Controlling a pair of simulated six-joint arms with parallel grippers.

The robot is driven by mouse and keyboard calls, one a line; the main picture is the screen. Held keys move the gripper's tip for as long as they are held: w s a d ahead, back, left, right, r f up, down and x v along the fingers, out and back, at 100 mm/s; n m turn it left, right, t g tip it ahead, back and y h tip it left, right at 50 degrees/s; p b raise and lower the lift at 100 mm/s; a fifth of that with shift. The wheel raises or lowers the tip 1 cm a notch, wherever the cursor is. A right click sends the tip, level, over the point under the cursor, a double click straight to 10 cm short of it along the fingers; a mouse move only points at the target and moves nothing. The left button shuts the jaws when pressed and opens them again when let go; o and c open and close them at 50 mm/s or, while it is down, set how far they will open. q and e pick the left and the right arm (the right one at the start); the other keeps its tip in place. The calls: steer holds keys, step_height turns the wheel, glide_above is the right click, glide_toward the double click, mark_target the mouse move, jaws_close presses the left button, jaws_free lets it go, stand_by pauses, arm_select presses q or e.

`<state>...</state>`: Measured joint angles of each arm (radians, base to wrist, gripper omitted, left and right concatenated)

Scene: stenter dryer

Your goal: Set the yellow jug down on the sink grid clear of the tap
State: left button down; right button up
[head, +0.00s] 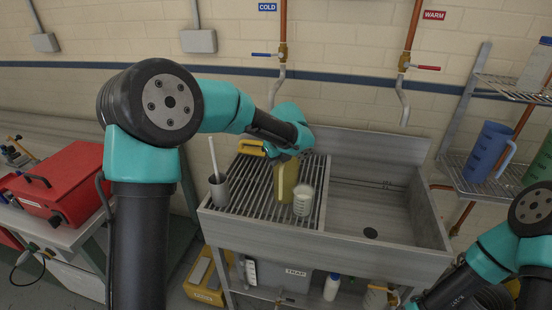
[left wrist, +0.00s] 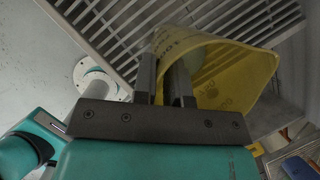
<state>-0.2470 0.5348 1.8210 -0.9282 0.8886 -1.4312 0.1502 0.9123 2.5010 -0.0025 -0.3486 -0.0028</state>
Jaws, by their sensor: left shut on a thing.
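The yellow jug (head: 287,182) is over the slatted sink grid (head: 248,197), in the left part of the steel sink. My left gripper (head: 284,158) comes down on it from above and is shut on its wall. In the left wrist view my left gripper (left wrist: 165,85) has a finger on either side of the wall of the jug (left wrist: 235,62), with grid bars behind. I cannot tell whether the jug's base touches the grid. The cold tap (head: 282,55) hangs behind, its spout end partly hidden by my left arm. My right gripper is out of view.
A pale measuring beaker (head: 303,200) stands just right of the jug. A grey cup with a brush (head: 219,190) stands at the grid's left. A yellow-handled item (head: 252,148) lies at the grid's back left. The sink basin (head: 365,205) at the right is empty.

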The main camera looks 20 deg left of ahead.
arm_select(q)
steer(key=c, duration=1.2)
jaws_free()
steer(key=shift+o, duration=0.2)
steer(key=v, duration=1.2)
steer(key=shift+r, duration=0.1)
